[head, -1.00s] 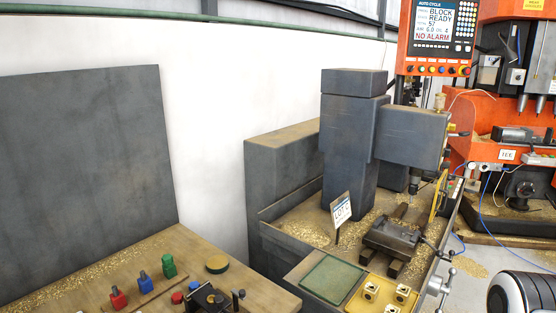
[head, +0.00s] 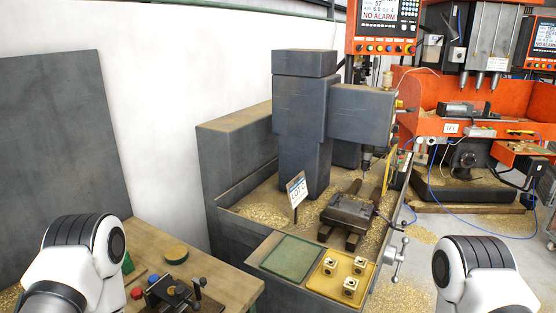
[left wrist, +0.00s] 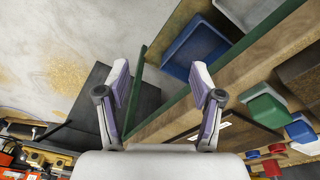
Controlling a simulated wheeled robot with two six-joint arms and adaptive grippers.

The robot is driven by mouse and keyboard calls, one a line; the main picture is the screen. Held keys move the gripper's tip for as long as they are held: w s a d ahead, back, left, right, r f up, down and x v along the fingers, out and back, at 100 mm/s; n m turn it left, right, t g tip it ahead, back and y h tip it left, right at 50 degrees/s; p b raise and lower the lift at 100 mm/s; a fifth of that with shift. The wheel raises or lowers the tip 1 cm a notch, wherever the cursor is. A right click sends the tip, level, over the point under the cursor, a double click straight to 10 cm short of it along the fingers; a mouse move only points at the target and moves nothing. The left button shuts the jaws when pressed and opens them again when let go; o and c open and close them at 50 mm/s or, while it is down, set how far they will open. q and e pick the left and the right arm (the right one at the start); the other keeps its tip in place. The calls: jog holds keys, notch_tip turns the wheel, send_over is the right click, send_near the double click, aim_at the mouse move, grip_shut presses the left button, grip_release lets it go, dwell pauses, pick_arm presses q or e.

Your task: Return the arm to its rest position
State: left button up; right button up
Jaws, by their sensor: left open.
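My left arm (head: 82,250) shows as a white and black joint at the lower left of the head view; its gripper is outside that view. In the left wrist view my left gripper (left wrist: 158,78) is open, its two fingers apart with nothing between them. Behind the fingers are a blue bin (left wrist: 196,48) and a dark green bar, with a gap to the floor at left. My right arm (head: 480,268) shows as a similar joint at the lower right of the head view; its gripper is not visible.
The drilling machine (head: 303,125) with its vise (head: 348,211) stands in the middle. A yellow tray (head: 328,285) holds several brass parts beside a green pad (head: 293,257). A wooden bench (head: 222,272) with a small fixture is at left. Floor shows at right.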

pick_arm(q)
jog(key=s+d+f+g+b, duration=0.1)
jog(key=s+f+b, duration=0.3)
jog(key=f+b, duration=0.6)
notch_tip(320, 180, down, 2)
jog(key=shift+d+f+b, duration=0.15)
jog(key=shift+d+b, duration=0.05)
jog(key=shift+b, duration=0.15)
jog(key=shift+s, duration=0.25)
jog(key=shift+w, duration=0.1)
